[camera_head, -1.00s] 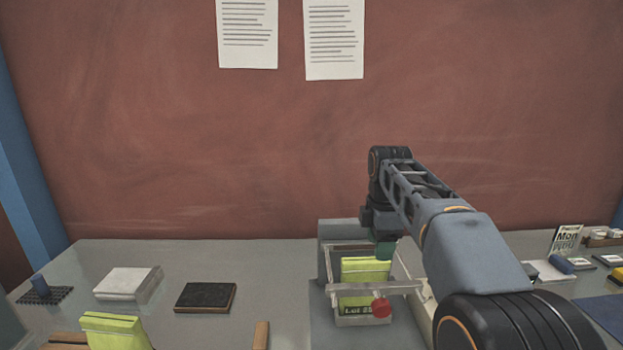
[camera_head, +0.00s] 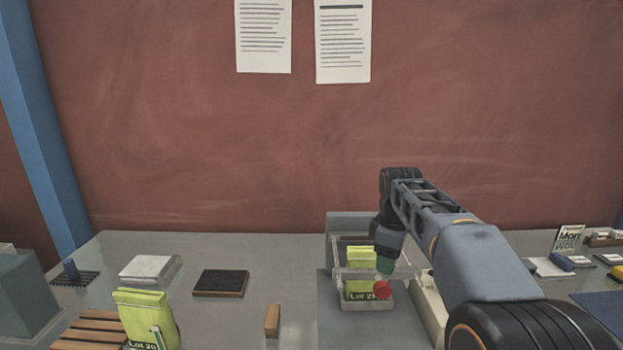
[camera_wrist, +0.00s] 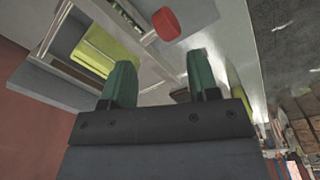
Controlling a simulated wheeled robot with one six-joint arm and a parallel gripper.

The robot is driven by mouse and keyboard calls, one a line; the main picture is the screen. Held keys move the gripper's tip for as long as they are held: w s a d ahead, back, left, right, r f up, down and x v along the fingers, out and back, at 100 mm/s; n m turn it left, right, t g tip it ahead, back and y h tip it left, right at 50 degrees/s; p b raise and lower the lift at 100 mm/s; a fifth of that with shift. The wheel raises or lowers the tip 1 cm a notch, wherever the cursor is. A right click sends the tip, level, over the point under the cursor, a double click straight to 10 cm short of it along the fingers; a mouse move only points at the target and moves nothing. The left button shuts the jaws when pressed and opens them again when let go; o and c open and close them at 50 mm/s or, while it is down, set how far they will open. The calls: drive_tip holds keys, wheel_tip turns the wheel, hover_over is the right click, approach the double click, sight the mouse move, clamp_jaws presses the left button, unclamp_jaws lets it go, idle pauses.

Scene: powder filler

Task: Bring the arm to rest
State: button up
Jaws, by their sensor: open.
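My gripper shows in the wrist view (camera_wrist: 160,80) with two green fingers spread apart and nothing between them. In the head view my arm reaches in from the lower right, and the green fingertips (camera_head: 386,264) hang by the filler frame (camera_head: 352,272). A yellow-green bag marked "Lot 25" (camera_head: 357,290) stands inside the frame, partly hidden by its bar. A red knob (camera_head: 382,290) sits at the front of the frame. In the wrist view the bag (camera_wrist: 110,52) and the red knob (camera_wrist: 166,24) lie beyond the fingers, apart from them.
A white block (camera_head: 148,267), a dark pad (camera_head: 220,283) and a small wooden block (camera_head: 272,320) lie on the grey table. Small items and a sign (camera_head: 568,240) stand at the right.

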drive_tip(key=s+f+m+t, duration=0.2)
drive_tip(key=s+f+m, duration=0.2)
drive_tip(key=s, duration=0.6)
drive_tip(key=s+f+m+t, duration=0.1)
drive_tip(key=s+f+m, duration=0.4)
drive_tip(key=s+m, duration=0.3)
drive_tip(key=shift+s+a+f+t, duration=0.25)
drive_tip(key=shift+s+t, duration=0.15)
drive_tip(key=shift+s, duration=0.5)
drive_tip(key=shift+c, duration=0.2)
